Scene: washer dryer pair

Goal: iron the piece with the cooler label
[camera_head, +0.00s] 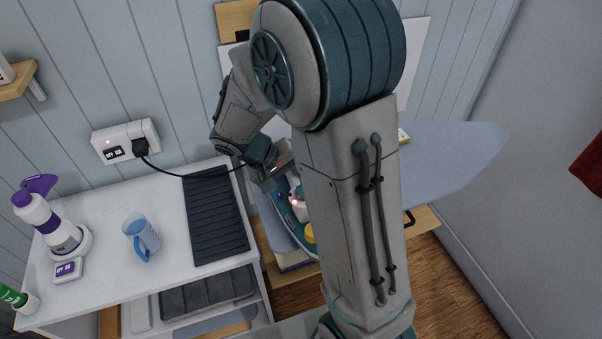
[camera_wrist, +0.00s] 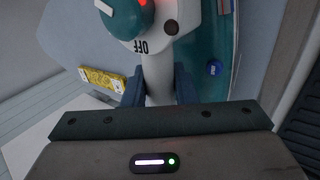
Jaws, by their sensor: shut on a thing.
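My gripper (camera_wrist: 159,82) is shut on the pale handle of the iron (camera_wrist: 182,48), with a dark finger on each side. The iron has a teal dial marked OFF and a glowing red light. In the head view the iron (camera_head: 299,210) is partly hidden by my arm. The teal piece (camera_wrist: 226,92) also shows in the wrist view. A yellow strip with small labels (camera_wrist: 102,80) lies on the board; its label marks are unreadable.
A black cord runs from the wall socket (camera_head: 126,141) toward the iron. The board's right end looks clear.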

